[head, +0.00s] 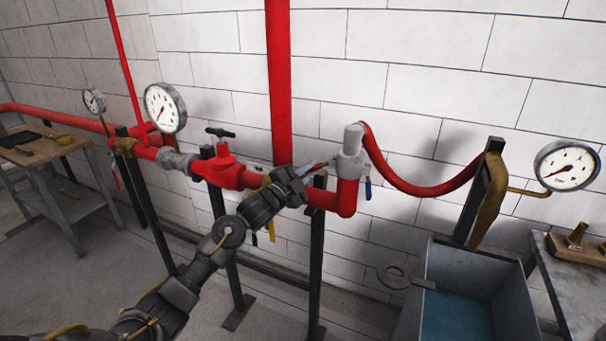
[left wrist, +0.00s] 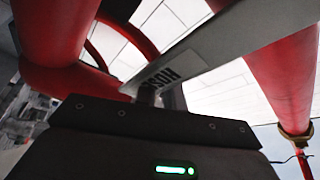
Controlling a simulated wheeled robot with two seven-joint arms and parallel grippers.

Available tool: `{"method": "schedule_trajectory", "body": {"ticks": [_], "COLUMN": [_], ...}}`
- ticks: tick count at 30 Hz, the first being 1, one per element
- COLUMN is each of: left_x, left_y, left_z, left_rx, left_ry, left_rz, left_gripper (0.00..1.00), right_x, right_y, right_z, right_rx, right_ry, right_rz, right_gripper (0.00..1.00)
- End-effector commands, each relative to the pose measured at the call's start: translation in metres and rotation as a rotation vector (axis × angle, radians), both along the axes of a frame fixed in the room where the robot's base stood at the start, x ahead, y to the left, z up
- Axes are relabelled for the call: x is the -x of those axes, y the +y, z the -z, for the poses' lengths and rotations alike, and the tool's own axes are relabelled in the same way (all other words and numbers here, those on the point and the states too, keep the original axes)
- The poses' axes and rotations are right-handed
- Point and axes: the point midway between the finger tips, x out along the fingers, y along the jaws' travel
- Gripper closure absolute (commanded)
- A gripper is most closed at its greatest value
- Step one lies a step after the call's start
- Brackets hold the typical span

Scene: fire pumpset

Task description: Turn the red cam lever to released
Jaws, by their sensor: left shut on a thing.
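The grey coupling (head: 351,147) stands on the upturned end of the red pipe, with a red hose leaving it to the right. The red cam lever (head: 316,166) shows as a short, thin piece on the left of this coupling, pointing down-left. My left gripper (head: 302,181) is at its outer end and shut on it; the fingers hide the held part. In the left wrist view, a pale grey bar with a dark label (left wrist: 175,70) crosses above my dark gripper body. The jaw contact is hidden there. My right gripper is not in view.
A red valve (head: 222,168) and red pipework run left behind my arm. A gauge (head: 164,107) stands above the pipe. A grey water tank (head: 470,262) is at the right, beside a side table (head: 570,280).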

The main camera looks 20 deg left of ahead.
Motion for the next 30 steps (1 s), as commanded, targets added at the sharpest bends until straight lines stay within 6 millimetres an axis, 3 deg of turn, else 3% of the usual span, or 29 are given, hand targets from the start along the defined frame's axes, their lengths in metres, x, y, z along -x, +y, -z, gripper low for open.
{"method": "schedule_trajectory", "body": {"ticks": [1,15,30], "left_x": [0.0,0.001,0.001], "left_y": [0.003,0.011,0.011], "left_z": [-0.009,-0.032,-0.039], "left_rx": [-0.047,-0.405,-0.532], "left_ry": [-0.004,0.001,0.004], "left_rz": [-0.001,-0.003,-0.003], "left_gripper": [1.0,1.0,1.0], "right_x": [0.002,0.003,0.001], "right_y": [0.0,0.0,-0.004], "right_z": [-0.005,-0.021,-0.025], "right_rx": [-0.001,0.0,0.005], "right_ry": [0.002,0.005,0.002], "right_rz": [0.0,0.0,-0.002], "right_gripper": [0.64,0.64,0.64]}}
